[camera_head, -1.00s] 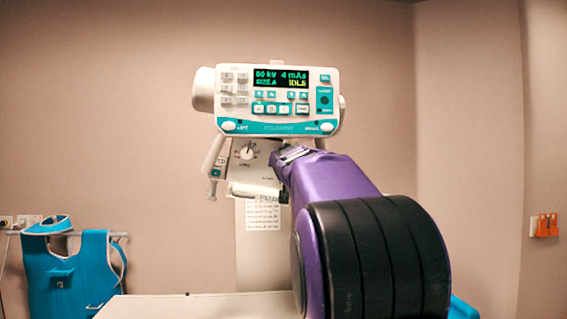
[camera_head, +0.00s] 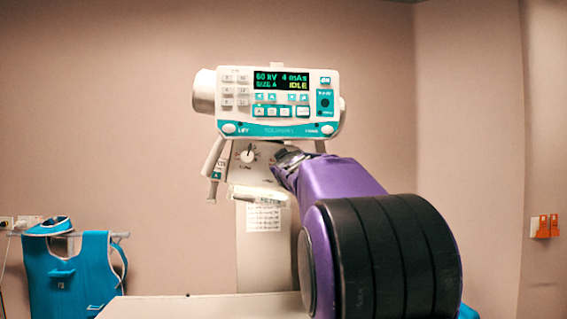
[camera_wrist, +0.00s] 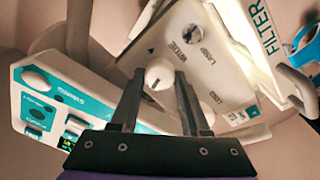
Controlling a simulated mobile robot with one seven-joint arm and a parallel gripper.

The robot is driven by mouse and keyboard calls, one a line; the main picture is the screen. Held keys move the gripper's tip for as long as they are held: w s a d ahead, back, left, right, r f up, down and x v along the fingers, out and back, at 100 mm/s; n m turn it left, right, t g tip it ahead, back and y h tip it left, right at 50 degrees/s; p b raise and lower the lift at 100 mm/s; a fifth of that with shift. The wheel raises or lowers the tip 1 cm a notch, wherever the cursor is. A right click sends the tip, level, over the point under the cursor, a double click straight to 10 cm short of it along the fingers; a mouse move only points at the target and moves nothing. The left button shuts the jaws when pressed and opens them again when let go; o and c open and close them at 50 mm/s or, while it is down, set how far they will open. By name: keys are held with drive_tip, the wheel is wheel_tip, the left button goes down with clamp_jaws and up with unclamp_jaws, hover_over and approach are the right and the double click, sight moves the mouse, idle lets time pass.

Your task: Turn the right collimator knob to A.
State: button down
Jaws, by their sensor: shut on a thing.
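The right collimator knob (camera_wrist: 159,75) is a round white knob on the pale collimator panel, between my fingertips in the wrist view. My gripper (camera_wrist: 161,86) is shut on it, one dark finger on each side. In the head view my purple arm hides this knob. The left collimator knob (camera_head: 248,156) shows there just left of my gripper, white with a dial of small marks around it. I cannot read which letter the right knob points to. A small black triangle is printed on the panel near it.
The console (camera_head: 265,129) above the collimator reads 60 kV, 4 mAs, SIZE A, IDLE. A white handle (camera_head: 214,158) hangs at its left. The filter part (camera_wrist: 265,35) juts out close by in the wrist view. A blue apron (camera_head: 70,270) hangs at the left wall.

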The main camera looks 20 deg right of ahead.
drive_tip(key=shift+n, duration=0.3)
drive_tip(key=shift+c, duration=1.9)
unclamp_jaws()
